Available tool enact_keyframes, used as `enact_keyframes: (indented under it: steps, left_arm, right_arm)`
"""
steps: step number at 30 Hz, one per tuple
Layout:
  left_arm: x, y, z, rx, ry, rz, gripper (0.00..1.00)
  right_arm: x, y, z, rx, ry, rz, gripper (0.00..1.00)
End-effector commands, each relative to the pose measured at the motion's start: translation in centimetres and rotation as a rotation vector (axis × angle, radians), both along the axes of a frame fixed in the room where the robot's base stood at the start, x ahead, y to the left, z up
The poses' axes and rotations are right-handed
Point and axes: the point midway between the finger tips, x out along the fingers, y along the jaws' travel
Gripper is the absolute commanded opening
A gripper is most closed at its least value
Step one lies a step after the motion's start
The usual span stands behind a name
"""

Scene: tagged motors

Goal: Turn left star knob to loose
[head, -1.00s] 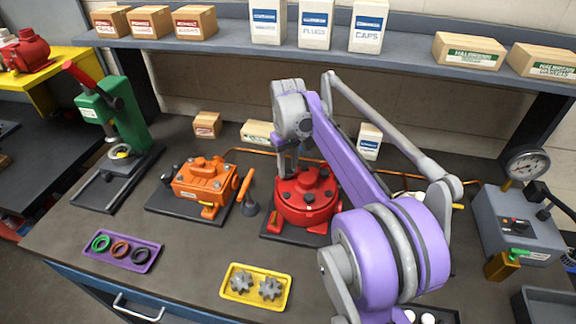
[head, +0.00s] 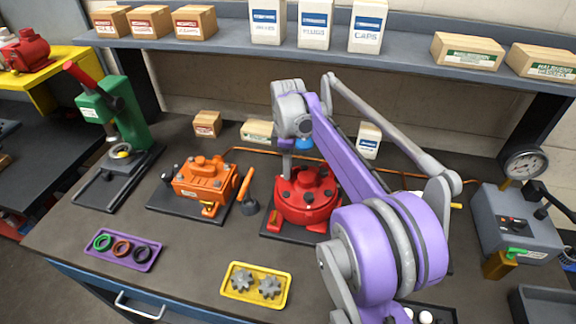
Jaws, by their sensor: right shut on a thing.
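The red round housing (head: 303,212) stands on a dark base plate, with several dark knobs or bolts on its top. My right gripper (head: 286,173) points down at the left back part of the housing's top. It is shut on the left star knob there; the knob itself is mostly hidden behind the fingers. The purple and grey links of my right arm cover the housing's right side. My left gripper is not in the head view.
An orange motor (head: 202,180) with a lever stands left of the housing. A yellow tray (head: 230,293) with grey gears and a purple tray (head: 112,258) with rings lie in front. A green press (head: 122,113) stands at left, a grey gauge box (head: 490,222) at right.

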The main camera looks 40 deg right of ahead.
Motion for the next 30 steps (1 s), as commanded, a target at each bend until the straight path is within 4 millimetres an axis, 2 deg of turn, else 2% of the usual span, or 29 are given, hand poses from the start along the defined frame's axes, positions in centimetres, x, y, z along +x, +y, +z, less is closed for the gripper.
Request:
enact_keyframes:
  steps: [18, 30]
  left_arm:
    - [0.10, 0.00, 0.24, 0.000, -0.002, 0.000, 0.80]
    - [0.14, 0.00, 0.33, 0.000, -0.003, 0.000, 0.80]
  right_arm:
    - [-0.07, 0.21, -0.22, 0.004, 0.002, 0.582, 0.00]
    - [-0.09, 0.21, -0.22, 0.005, 0.002, 0.865, 0.00]
